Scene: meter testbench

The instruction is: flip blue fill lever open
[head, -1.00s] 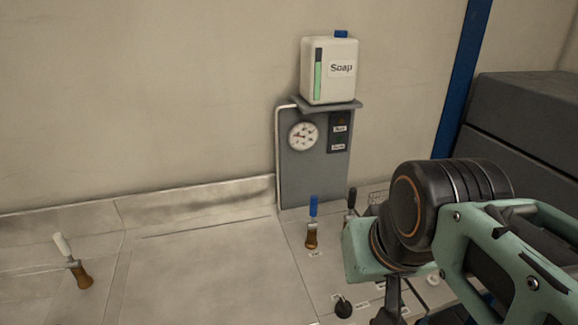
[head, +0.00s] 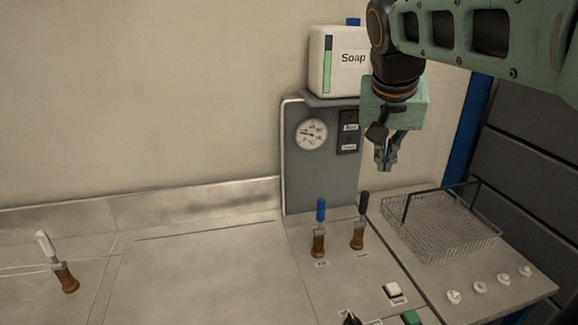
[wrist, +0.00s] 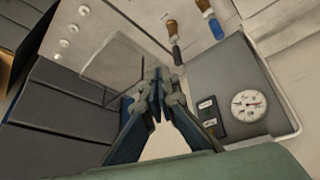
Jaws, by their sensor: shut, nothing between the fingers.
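The blue fill lever (head: 320,212) stands upright on a brown base at the bench's back, in front of the grey gauge panel. It also shows in the wrist view (wrist: 204,8), near the top edge. A black-handled lever (head: 361,208) stands just right of it and shows in the wrist view (wrist: 173,35) too. My gripper (head: 384,168) points down, above and to the right of both levers, apart from them. Its fingers are closed together and empty, as the wrist view (wrist: 157,98) also shows.
A soap container (head: 335,75) sits on a shelf above the gauge panel (head: 318,175). A wire basket (head: 445,235) lies at the right, with several white knobs (head: 480,287) before it. A white-handled lever (head: 46,245) stands far left. The bench middle (head: 200,270) is clear.

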